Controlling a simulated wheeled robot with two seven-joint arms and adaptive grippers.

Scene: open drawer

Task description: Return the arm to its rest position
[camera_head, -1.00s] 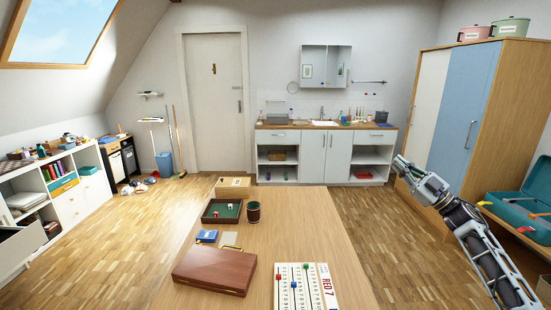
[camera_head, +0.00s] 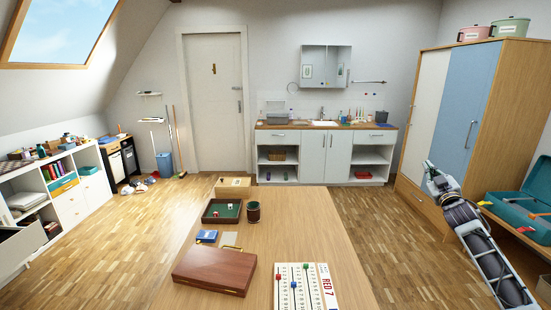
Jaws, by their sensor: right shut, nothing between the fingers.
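My right arm comes in from the lower right, over the floor between the table and the wardrobe. My right gripper (camera_head: 430,166) is at its far end, small in the picture, pointing up and away. It is shut, with nothing seen in it, and it touches nothing that I can make out. It overlaps the lower front of the wardrobe (camera_head: 458,110) in the picture. My left gripper is not in view.
The wooden table (camera_head: 300,225) holds a brown case (camera_head: 214,270), a green-lined tray (camera_head: 213,219), a dark cup (camera_head: 253,211) and a number board (camera_head: 330,290). A teal toolbox (camera_head: 520,213) lies open at the right. Bare floor (camera_head: 365,215) lies right of the table.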

